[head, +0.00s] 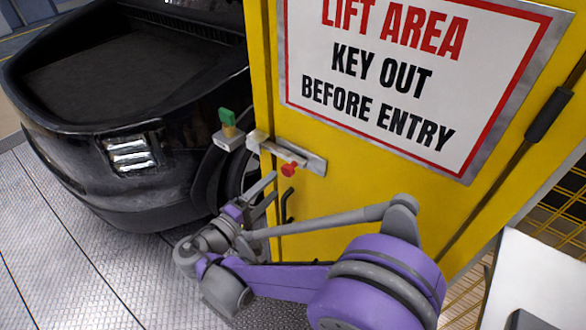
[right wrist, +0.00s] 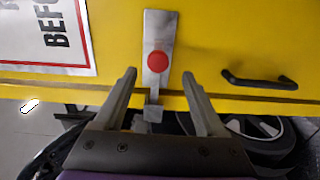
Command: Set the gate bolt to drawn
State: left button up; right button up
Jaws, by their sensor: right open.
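The gate bolt (head: 300,155) is a grey metal strip on the yellow gate (head: 370,170), below the sign. Its red knob (head: 289,169) sticks out from it. In the right wrist view the bolt's plate (right wrist: 156,30) and red knob (right wrist: 158,62) are ahead, and a narrow bar runs past the gate's edge to a small grey block (right wrist: 153,114). My right gripper (head: 274,186) is open just short of the knob. In its wrist view the knob lies between and beyond the fingertips (right wrist: 159,75), with no visible contact. My left gripper is out of view.
A black handle (head: 287,205) is on the gate below the bolt. A grey box with a green top (head: 228,120) is left of the gate edge. A black car (head: 110,120) stands at the left. A black hinge (head: 549,114) is at the right.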

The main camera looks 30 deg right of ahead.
aim_at(295, 161)
jog(key=x, duration=1)
jog(key=shift+w+d+r+p, duration=0.15)
jog(key=shift+w+d+p, duration=0.15)
jog(key=shift+p, duration=0.05)
grip_shut()
dwell(1.0)
